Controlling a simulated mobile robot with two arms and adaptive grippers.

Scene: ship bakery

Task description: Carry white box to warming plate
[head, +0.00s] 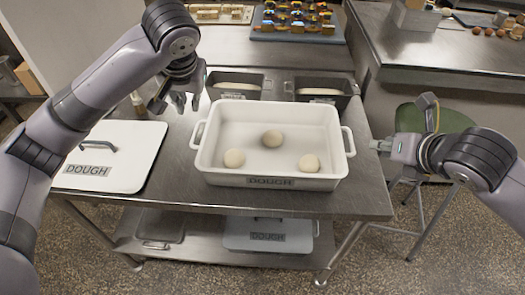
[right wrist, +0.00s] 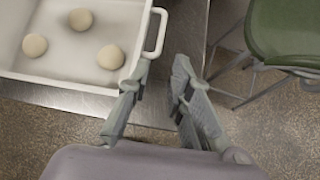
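The white box (head: 215,165), labelled DOUGH, stands on a steel table and holds three pale dough balls. It has a handle at each side. My left gripper (head: 179,103) is open and empty, above the table just left of the box's far left corner. My right gripper (head: 377,145) is just right of the right handle (head: 349,141). In the right wrist view its fingers (right wrist: 163,68) are apart with nothing between them; the left finger is close to the handle (right wrist: 156,33), and I cannot tell whether it touches. I cannot make out a warming plate for certain.
A white lid (head: 120,150) lies left of the box. Two dark loaf tins (head: 268,87) stand behind it. A blue tray (head: 300,32) of small items is on the back counter. A green stool (head: 440,118) stands at the right. Another DOUGH box (head: 268,236) is on the lower shelf.

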